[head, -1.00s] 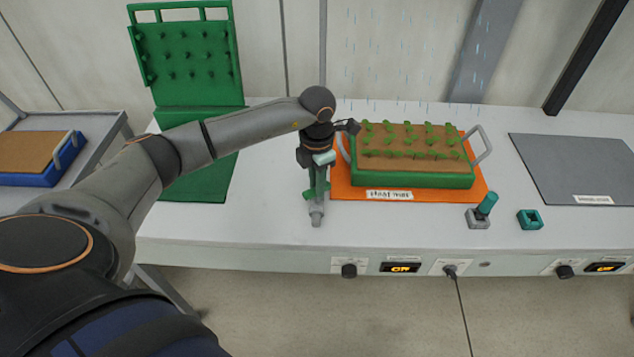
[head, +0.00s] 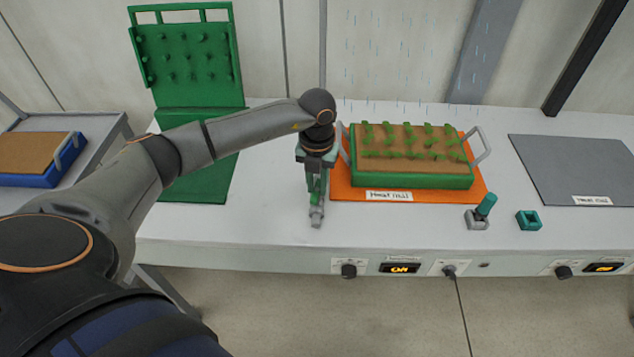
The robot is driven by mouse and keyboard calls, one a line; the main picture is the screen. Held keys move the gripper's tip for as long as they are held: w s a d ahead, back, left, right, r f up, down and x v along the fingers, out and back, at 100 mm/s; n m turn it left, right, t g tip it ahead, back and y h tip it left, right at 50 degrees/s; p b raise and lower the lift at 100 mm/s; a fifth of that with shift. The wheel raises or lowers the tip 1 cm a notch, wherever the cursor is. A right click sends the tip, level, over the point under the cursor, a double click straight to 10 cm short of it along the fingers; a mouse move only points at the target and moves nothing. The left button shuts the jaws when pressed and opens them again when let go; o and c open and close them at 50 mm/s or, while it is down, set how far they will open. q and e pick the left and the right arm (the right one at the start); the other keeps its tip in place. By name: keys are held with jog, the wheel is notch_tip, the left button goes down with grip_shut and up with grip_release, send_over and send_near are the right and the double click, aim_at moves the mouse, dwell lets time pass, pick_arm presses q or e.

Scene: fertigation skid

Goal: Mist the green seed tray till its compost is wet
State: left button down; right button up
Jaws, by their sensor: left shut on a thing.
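The green seed tray (head: 430,182) sits on an orange mat (head: 345,193) at the middle of the bench, with a grey handle at each end. Its brown compost (head: 397,140) carries rows of small seedlings; I cannot tell from its colour how wet it is. Thin blue streaks like falling mist (head: 400,62) show above and behind the tray. My left gripper (head: 317,188) points down just left of the tray, shut on a small green-and-grey valve-like fitting (head: 317,215) on the bench. The fingers partly hide this fitting. My right gripper is out of view.
A grey mat (head: 575,165) lies at the right. A teal-topped lever (head: 485,207) and a teal square block (head: 529,220) are near the front edge. A green pegged stand (head: 190,55) is at the back left. A blue tray (head: 65,165) rests on a side cart.

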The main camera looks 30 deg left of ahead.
aim_at(318, 190)
pick_arm(q)
jog(key=shift+n, duration=0.4)
jog(key=c, duration=0.8)
grip_release()
jog(key=shift+o, duration=0.2)
notch_tip(318, 190, up, 13)
jog(key=b, duration=0.1)
jog(key=shift+f, duration=0.2)
jog(key=shift+d, duration=0.1)
